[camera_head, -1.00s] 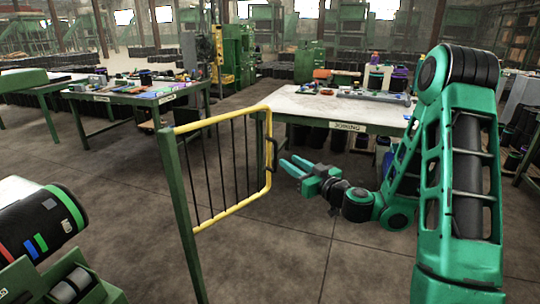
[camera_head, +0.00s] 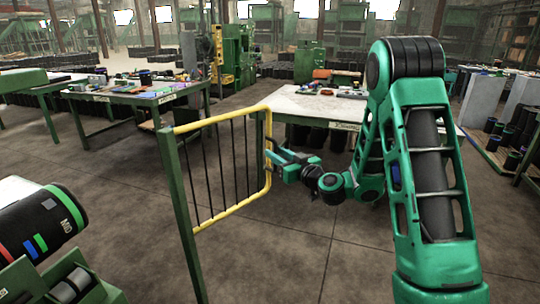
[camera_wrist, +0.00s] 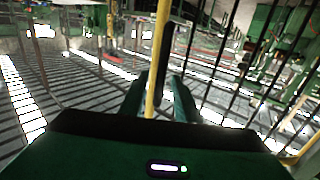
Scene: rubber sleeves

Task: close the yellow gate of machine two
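The yellow gate (camera_head: 222,118) is a yellow tube frame with dark upright bars, between a near green post (camera_head: 180,205) and a farther green post (camera_head: 260,135). A dark handle (camera_head: 271,150) sits on its right-hand upright. My gripper (camera_head: 275,156) is at this handle, coming from the right. In the wrist view, my two green fingers (camera_wrist: 160,100) stand apart, with the yellow upright (camera_wrist: 157,60) and a dark bar, likely the handle, showing between them. Gaps seem to remain beside the bar, so the fingers look open. Whether either finger touches it is hidden.
A table (camera_head: 315,108) with small parts stands behind the gate, and another table (camera_head: 130,92) stands farther left. A machine with a black roll (camera_head: 40,220) is at the lower left. The floor (camera_head: 290,250) right of the gate is clear.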

